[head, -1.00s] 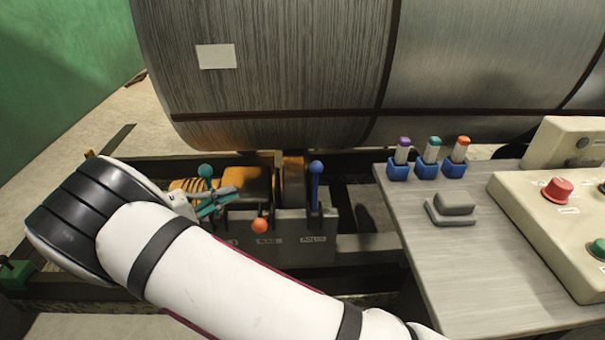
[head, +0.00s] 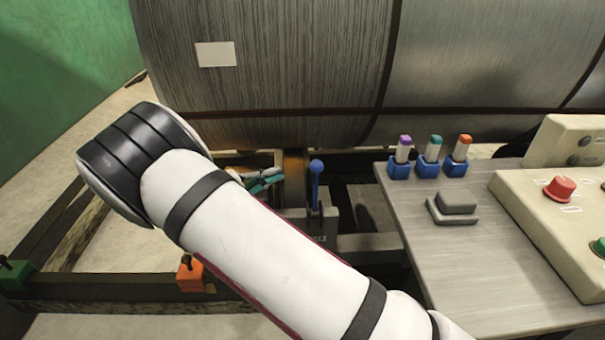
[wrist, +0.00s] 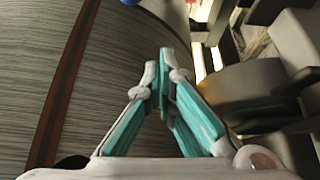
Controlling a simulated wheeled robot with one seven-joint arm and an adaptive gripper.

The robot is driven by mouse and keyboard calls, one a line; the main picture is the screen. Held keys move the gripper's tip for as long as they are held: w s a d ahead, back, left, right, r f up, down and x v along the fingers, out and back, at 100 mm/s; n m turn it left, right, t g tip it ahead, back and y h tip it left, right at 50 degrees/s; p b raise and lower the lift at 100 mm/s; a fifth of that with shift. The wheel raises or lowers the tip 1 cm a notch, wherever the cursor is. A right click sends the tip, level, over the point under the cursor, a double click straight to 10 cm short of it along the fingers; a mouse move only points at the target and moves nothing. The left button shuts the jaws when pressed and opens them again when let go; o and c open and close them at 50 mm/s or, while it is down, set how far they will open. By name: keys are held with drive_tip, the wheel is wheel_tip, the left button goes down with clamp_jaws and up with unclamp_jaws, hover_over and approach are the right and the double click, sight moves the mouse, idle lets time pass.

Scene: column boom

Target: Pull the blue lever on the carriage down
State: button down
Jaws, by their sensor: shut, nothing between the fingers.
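The blue lever (head: 316,185) stands upright on the carriage (head: 323,228), its round knob on top, below the big drum. My gripper (head: 278,176) is shut and empty, just left of the lever at about knob height, with a small gap between them. In the wrist view my gripper (wrist: 166,62) has its teal fingers together. A small blue patch at the top edge there may be the lever's knob; I cannot tell. My arm hides the carriage's left part, including its teal and orange levers.
The large drum (head: 290,65) hangs close above and behind the gripper. A grey table (head: 450,270) on the right carries several blue holders and a control box (head: 560,230) with buttons. An orange block (head: 190,275) sits on the frame at lower left.

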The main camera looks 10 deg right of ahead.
drive_tip(key=x, duration=0.8)
drive_tip(key=s+b, duration=0.1)
drive_tip(key=s, duration=0.3)
drive_tip(key=shift+s+a+p, duration=0.15)
drive_tip(key=shift+s+p, duration=0.2)
drive_tip(key=shift+s, duration=0.45)
drive_tip(key=shift+r, duration=0.15)
wheel_tip(320, 180, up, 10)
